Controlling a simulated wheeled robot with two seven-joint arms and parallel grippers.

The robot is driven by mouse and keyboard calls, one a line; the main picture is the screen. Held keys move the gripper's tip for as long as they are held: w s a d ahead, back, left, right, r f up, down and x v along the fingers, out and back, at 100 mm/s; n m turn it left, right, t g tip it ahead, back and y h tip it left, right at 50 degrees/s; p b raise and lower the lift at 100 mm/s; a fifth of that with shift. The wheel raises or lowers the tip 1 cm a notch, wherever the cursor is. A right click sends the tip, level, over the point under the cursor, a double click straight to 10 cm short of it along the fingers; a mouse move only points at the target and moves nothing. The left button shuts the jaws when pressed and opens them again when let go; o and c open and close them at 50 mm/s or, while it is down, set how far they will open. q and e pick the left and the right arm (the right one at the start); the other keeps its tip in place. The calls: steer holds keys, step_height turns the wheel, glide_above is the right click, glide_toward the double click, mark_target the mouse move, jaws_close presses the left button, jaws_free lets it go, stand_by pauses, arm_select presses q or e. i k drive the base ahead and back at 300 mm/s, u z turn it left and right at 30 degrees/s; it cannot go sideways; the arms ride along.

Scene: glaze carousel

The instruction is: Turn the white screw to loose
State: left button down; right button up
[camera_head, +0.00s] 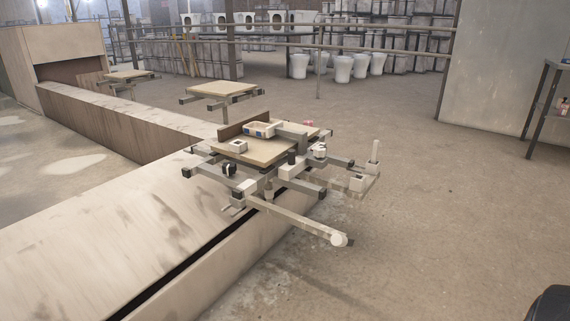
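A carousel stand with a tan wooden top (262,152) stands at the end of the long low bench, with grey metal arms sticking out around it. A small white knob with a dark part (319,149) sits at the right of the stand. A round white end piece (339,240) is at the tip of the bar reaching toward the front right. I cannot tell for sure which of these is the white screw, or whether it is tight or loose. Neither gripper shows in the head view.
A white hollow ceramic piece (259,129) lies on the stand's top. A long low bench (105,220) fills the left. A dark rounded shape (549,304) is cut off at the lower right corner. The concrete floor (440,215) at right is clear.

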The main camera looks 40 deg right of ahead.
mark_target(319, 151)
steer(key=z, duration=0.4)
steer(key=i, duration=0.8)
steer(key=z, duration=0.8)
steer(key=i, duration=0.55)
